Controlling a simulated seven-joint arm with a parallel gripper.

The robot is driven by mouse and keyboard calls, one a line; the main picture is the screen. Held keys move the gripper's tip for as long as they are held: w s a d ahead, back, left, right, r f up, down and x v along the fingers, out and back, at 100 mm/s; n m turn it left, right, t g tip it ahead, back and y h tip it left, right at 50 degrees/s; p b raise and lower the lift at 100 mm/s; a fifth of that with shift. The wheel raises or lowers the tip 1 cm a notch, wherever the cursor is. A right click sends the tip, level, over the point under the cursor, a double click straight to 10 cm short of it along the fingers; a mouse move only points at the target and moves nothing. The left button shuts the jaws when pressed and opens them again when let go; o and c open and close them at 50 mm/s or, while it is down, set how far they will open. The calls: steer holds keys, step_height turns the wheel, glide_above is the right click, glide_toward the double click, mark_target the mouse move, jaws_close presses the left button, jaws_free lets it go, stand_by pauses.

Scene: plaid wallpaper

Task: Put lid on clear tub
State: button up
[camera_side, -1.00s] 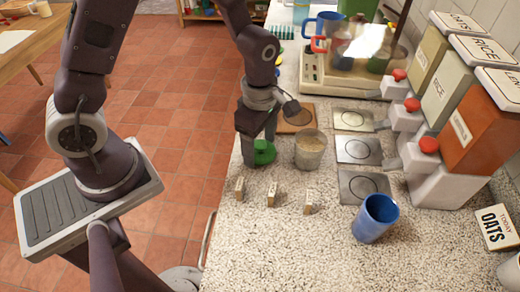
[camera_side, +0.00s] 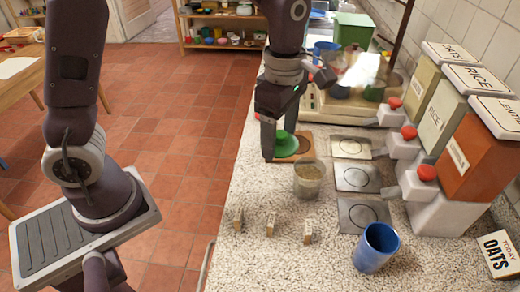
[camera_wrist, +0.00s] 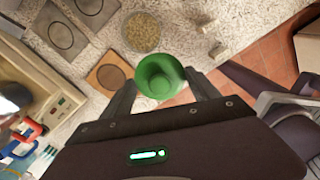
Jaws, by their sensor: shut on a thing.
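The clear tub (camera_side: 307,183) stands upright and uncovered on the counter, with grainy tan contents; the wrist view shows it from above (camera_wrist: 142,33). My gripper (camera_side: 281,143) is shut on the green lid (camera_side: 288,146), which has a raised knob-like middle. In the wrist view the lid (camera_wrist: 160,75) sits between the two fingers. The lid is held above the counter, behind and slightly left of the tub in the side view, apart from it. It partly covers the view of a brown square pad (camera_side: 303,144).
Grey square plates with rings (camera_side: 357,178) lie right of the tub. A blue cup (camera_side: 376,247) stands at front right, and small labelled blocks (camera_side: 271,224) stand in front. Dispensers with red knobs (camera_side: 455,155) line the wall. A glass-sided appliance (camera_side: 345,105) stands behind.

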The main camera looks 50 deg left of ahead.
steer(key=w+d+r, duration=0.3)
steer(key=w+d, duration=0.1)
steer(key=d, duration=0.2)
step_height(320, 180, down, 7)
steer(key=shift+a+r, duration=0.15)
steer(key=shift+r, duration=0.05)
steer(key=shift+f, duration=0.15)
stand_by(1.6)
steer(key=o, duration=1.5)
steer(key=shift+r, duration=3.5)
jaws_close()
